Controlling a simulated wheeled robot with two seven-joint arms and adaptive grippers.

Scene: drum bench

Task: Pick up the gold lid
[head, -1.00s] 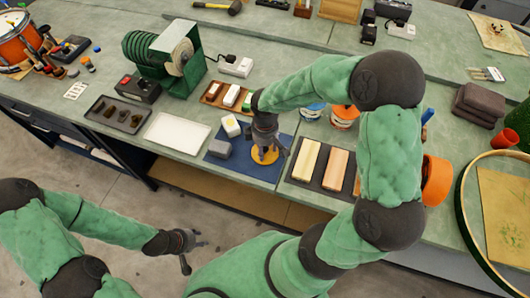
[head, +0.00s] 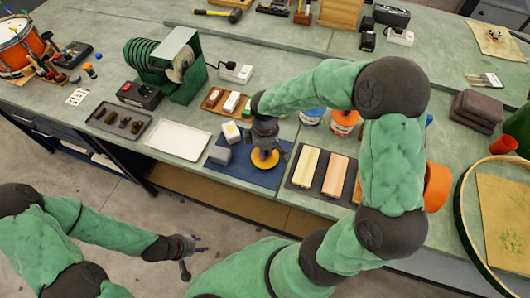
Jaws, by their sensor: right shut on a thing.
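The gold lid (head: 265,159) is a round yellow-gold disc over the dark blue mat (head: 228,172) near the bench's front edge. My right gripper (head: 265,150) points down onto it from above and is shut on it; the fingers hide part of its top. Whether the lid touches the mat or is just clear of it I cannot tell. My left gripper (head: 193,257) is open and empty, low in front of the bench over the floor.
A grey block (head: 220,154) and a white block with a yellow face (head: 231,132) stand left of the lid. A dark tray with cream (head: 305,167) and tan bars (head: 336,175) is to the right. A white tray (head: 178,140) lies left. A green grinding machine (head: 165,65) stands behind.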

